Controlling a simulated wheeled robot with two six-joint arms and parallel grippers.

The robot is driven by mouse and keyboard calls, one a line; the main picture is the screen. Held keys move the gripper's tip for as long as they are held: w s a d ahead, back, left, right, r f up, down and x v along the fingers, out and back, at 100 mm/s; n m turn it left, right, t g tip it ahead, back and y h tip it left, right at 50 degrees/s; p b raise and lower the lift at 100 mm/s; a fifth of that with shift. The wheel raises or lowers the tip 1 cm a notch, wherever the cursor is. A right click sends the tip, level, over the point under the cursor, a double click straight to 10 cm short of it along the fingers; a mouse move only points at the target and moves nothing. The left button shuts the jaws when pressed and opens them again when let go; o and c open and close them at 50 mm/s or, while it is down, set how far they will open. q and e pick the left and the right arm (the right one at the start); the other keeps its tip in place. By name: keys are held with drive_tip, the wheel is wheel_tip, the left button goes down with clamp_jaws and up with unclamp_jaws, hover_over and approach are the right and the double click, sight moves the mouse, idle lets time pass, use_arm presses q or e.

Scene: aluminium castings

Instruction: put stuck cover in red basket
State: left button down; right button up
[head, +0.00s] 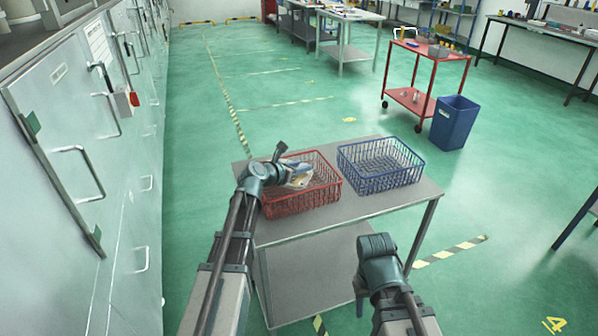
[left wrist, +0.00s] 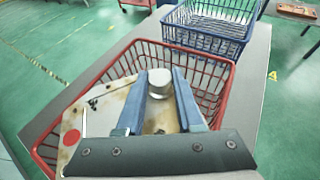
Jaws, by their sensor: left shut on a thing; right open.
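The stuck cover (left wrist: 98,117), a stained pale plate with a red dot and a round grey knob, fills the lower middle of the left wrist view. It also shows in the head view (head: 299,177). My left gripper (left wrist: 161,92) is shut on its knob, with one blue finger on each side. It holds the cover, tilted, over the red wire basket (head: 322,191). I cannot tell whether the cover touches the basket. My right gripper (head: 374,262) is open in front of the table's near edge; its fingers are mostly hidden by the wrist.
A blue wire basket (head: 384,180), seemingly empty, stands right of the red one on the grey table (head: 345,221). Grey cabinets (head: 80,130) line the left. A red trolley (head: 415,98) and a blue bin (head: 454,122) stand behind. Green floor is clear around the table.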

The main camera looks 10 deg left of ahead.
use_arm(q)
drive_tip(key=shift+d, duration=0.1)
drive_tip(key=shift+f+b, duration=0.6)
drive_tip(key=shift+b, duration=0.05)
drive_tip(key=c, duration=0.5)
unclamp_jaws()
drive_tip(key=shift+r, duration=0.1)
drive_tip(key=shift+c, duration=0.2)
drive_tip(key=shift+r+p, duration=0.35)
drive_tip(key=shift+p, duration=0.1)
drive_tip(key=shift+r+p, duration=0.45)
drive_tip(key=p+v, duration=0.4)
drive_tip(key=v, duration=0.8)
drive_tip(key=shift+f, duration=0.2)
